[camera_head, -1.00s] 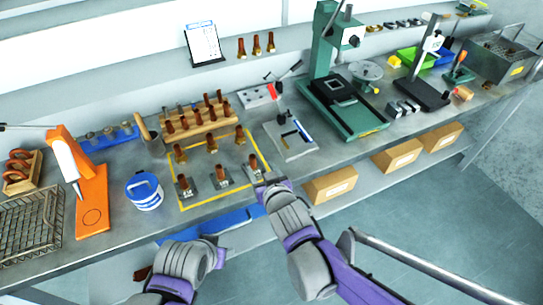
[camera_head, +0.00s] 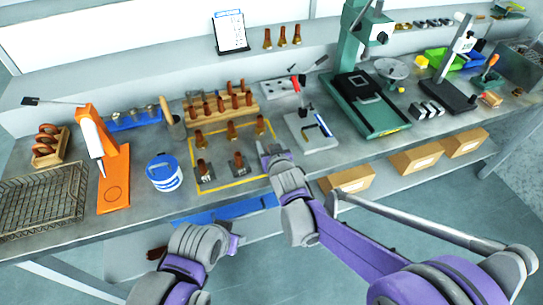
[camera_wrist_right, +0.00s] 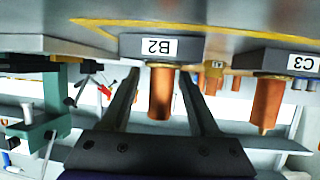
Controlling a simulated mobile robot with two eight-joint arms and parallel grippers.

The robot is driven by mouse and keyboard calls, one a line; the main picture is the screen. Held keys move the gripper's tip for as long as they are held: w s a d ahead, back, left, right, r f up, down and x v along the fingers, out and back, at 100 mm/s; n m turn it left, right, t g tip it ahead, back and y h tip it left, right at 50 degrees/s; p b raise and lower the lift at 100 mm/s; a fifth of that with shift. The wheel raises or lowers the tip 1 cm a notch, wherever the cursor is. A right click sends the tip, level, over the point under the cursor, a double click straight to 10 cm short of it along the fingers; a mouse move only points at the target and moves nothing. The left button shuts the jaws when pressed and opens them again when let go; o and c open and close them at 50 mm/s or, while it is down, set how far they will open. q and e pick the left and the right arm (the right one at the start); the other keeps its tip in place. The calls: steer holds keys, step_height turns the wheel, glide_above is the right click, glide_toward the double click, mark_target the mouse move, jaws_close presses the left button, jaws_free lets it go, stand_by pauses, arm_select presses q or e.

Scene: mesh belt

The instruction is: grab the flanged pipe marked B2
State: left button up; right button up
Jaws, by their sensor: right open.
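The flanged pipe marked B2 (camera_wrist_right: 160,95) is a copper-brown pipe on a dark block with a white B2 label (camera_wrist_right: 160,47), in the upside-down right wrist view. My right gripper (camera_wrist_right: 159,78) is open, with one finger on each side of this pipe; contact cannot be made out. In the head view my right gripper (camera_head: 270,150) covers the right end of the front row, hiding B2. A pipe marked C3 (camera_wrist_right: 268,103) stands beside it. My left arm (camera_head: 195,243) is low in the head view; its jaws do not show.
Two front-row pipes (camera_head: 238,162) (camera_head: 202,168) stand left of my right gripper inside a yellow outline (camera_head: 233,187). More pipes stand behind, some in a wooden rack (camera_head: 245,106). A white-blue tub (camera_head: 163,175) is left; a white-based stand (camera_head: 318,143) is right.

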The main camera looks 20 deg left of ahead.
jaws_close()
stand_by(1.4)
